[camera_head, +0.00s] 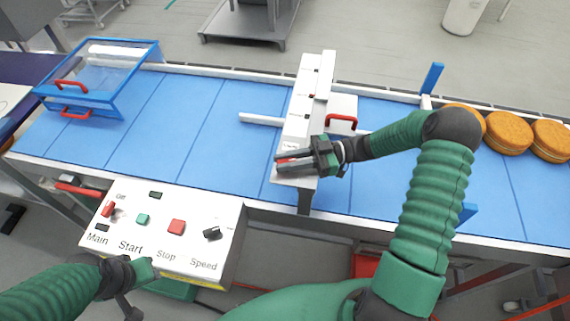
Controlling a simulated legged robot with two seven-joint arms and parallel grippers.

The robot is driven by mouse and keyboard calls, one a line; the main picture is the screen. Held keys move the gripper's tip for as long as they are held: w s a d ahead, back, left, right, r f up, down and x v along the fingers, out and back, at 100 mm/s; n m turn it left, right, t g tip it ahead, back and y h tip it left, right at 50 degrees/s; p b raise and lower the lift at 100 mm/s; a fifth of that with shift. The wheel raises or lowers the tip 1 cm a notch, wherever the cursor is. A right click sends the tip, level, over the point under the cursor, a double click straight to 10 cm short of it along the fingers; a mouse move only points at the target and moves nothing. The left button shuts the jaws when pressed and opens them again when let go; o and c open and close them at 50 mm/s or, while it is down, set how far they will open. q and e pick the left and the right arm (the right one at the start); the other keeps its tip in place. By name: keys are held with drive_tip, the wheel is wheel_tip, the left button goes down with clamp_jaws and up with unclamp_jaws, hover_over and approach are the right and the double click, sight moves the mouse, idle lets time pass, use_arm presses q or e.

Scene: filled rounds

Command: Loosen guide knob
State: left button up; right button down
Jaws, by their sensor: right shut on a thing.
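A white guide rail assembly (300,115) crosses the blue conveyor. My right gripper (283,162) is at its near end, with its fingers pointing left. It is shut on a small red part, probably the guide knob (287,156), which is mostly hidden by the fingers. My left gripper (138,284) is low at the left, by the front edge of the control box. Its finger opening cannot be made out.
The control box (194,208) has a red main switch, a green start button, a red stop button and a black speed knob. A blue-framed clear cover (118,80) with red handles stands at the left. Several round filled biscuits (508,132) lie on the right of the belt (178,118).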

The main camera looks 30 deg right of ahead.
drive_tip(key=shift+w+d, duration=0.1)
drive_tip(key=c, duration=1.4)
unclamp_jaws()
drive_tip(key=shift+o, duration=0.4)
drive_tip(key=shift+d, duration=0.2)
drive_tip(key=b+v, duration=0.1)
drive_tip(key=v, duration=0.2)
drive_tip(key=b+v, duration=0.1)
drive_tip(key=v, duration=0.3)
drive_tip(key=shift+f, duration=0.2)
drive_tip(key=shift+d, duration=0.4)
drive_tip(key=shift+r, duration=0.1)
